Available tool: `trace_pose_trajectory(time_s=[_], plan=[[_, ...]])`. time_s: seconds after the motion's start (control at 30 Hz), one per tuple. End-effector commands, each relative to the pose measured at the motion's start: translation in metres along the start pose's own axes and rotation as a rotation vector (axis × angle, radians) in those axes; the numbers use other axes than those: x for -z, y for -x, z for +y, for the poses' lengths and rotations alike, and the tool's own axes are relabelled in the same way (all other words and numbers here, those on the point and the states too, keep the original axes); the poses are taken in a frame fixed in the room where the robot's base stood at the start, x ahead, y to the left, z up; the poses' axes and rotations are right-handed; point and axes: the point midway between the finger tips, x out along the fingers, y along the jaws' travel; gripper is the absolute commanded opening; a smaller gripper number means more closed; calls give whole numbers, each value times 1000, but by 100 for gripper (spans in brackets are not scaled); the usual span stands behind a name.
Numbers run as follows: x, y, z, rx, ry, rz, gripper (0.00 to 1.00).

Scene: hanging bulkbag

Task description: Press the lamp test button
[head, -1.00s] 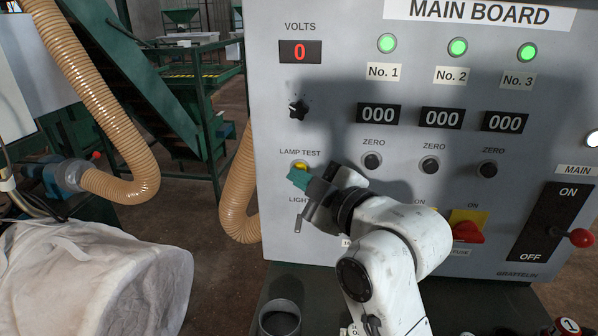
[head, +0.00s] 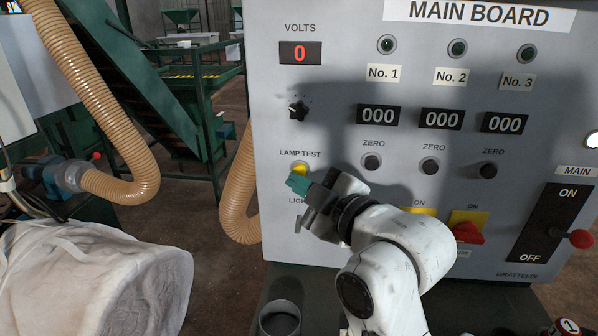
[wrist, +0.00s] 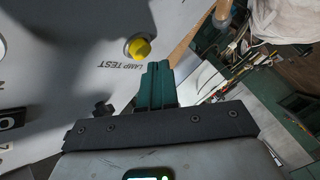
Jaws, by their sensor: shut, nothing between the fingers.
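The yellow lamp test button (head: 299,170) sits under the LAMP TEST label on the grey main board (head: 340,235). It also shows in the wrist view (wrist: 139,48), beyond the fingertips and a little to their left. My gripper (head: 297,182) is shut and empty, with its teal fingers just below and in front of the button in the head view. In the wrist view the fingers (wrist: 157,68) are together, and a gap shows between them and the button. The No. 1 (head: 387,45), No. 2 (head: 458,48) and No. 3 (head: 526,53) lamps are dark.
A black knob (head: 298,110) is above the button. Zero knobs (head: 372,162), a red switch (head: 467,232) and the main lever (head: 580,239) are to the right. A ribbed hose (head: 238,200) hangs left of the board. A white bag (head: 90,280) is at lower left.

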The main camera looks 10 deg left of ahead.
Motion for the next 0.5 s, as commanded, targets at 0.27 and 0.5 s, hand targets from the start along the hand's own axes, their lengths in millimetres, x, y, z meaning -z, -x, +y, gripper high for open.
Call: trace_pose_trajectory(time_s=[0.27, 0.5], plan=[[1, 1, -1, 1, 0, 1, 0], [12, 15, -11, 2, -1, 1, 0]])
